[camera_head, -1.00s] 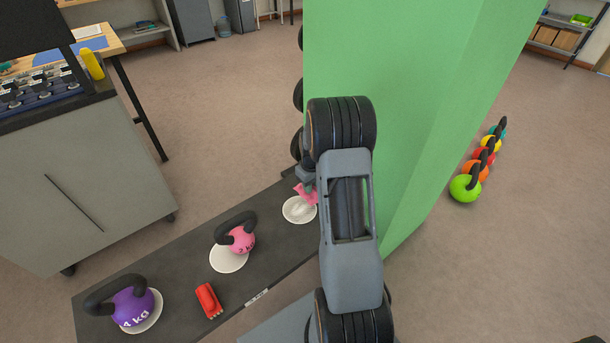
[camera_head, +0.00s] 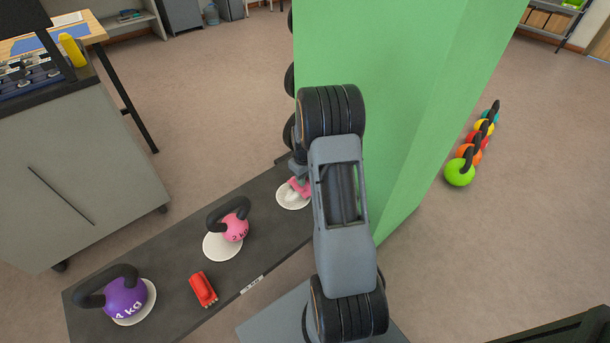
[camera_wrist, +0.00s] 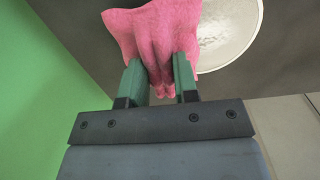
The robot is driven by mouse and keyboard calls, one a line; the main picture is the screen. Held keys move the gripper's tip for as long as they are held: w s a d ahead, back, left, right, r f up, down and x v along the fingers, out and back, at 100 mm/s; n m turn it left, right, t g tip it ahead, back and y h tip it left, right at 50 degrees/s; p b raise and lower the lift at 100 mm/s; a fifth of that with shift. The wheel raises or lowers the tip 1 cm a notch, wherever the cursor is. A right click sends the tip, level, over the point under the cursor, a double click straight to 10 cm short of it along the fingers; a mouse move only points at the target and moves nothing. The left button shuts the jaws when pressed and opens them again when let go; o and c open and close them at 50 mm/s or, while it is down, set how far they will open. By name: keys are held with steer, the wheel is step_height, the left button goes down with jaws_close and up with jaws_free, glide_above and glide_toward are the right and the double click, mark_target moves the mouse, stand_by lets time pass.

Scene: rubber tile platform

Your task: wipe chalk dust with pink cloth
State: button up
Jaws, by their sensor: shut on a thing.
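The pink cloth (camera_wrist: 155,35) is pinched between the green fingers of my gripper (camera_wrist: 158,75) in the wrist view and hangs out bunched beyond them. In the head view the cloth (camera_head: 301,188) is over the upper right part of the farthest white disc (camera_head: 283,202), which lies on the dark platform. A pale white patch on that disc may be chalk dust; it is too small to be sure. In the wrist view the disc (camera_wrist: 230,40) shows behind and right of the cloth. My arm hides part of the area, and I cannot tell whether the cloth touches the disc.
On the dark platform (camera_head: 165,260) are a pink kettlebell (camera_head: 235,229) on a second disc, a purple kettlebell (camera_head: 125,297) on a third, and a red object (camera_head: 203,289). A tall green panel (camera_head: 400,90) stands close right of my gripper. Several kettlebells (camera_head: 460,173) line the floor beyond.

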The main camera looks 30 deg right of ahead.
mark_target(299, 186)
steer(key=shift+f, duration=0.4)
